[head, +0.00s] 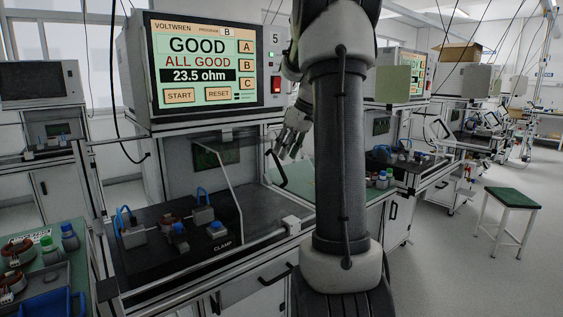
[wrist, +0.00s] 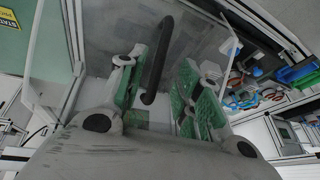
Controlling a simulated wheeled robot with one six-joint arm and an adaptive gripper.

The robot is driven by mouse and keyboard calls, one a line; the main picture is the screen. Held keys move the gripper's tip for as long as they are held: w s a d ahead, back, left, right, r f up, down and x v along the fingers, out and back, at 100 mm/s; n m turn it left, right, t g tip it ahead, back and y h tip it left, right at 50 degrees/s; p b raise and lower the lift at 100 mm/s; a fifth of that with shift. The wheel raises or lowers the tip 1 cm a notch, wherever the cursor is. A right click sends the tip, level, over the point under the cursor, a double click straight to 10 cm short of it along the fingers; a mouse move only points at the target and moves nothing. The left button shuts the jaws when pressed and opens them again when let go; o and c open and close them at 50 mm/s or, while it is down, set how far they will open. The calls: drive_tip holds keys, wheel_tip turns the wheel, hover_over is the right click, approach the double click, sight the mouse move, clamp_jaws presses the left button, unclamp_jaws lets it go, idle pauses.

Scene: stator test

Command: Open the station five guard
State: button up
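The station five guard (head: 228,180) is a clear panel with a pale edge, standing over the black test bed below the tester marked 5. Its black bar handle (head: 277,170) is on the right, beside my gripper (head: 291,143). In the wrist view, the handle (wrist: 158,60) shows between the two green-padded fingers of my gripper (wrist: 160,75), with a gap on each side. The gripper is open and appears to hold nothing. The clear guard panel (wrist: 100,35) fills the area behind the fingers.
The tester screen (head: 203,62) reads GOOD, ALL GOOD, 23.5 ohm. A black test bed (head: 150,265) carries blue-handled clamps and leads. A parts bench (head: 60,262) with bottles and wound parts is at left. A green-topped stool (head: 515,197) stands on open floor at right.

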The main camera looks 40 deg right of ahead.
drive_tip(key=v, duration=0.6)
drive_tip(key=shift+r, duration=0.25)
drive_tip(key=s+f+m+g, duration=0.1)
drive_tip(key=s+f+m, duration=0.3)
drive_tip(key=f, duration=0.1)
drive_tip(key=s+a+f+n+t+h, duration=0.1)
drive_tip(key=s+a+f+n+h, duration=0.1)
drive_tip(key=s+a, duration=1.6)
drive_tip(key=a+f, duration=0.1)
drive_tip(key=a, duration=0.2)
drive_tip(key=shift+a+f+n, duration=0.2)
drive_tip(key=shift+f+n, duration=0.1)
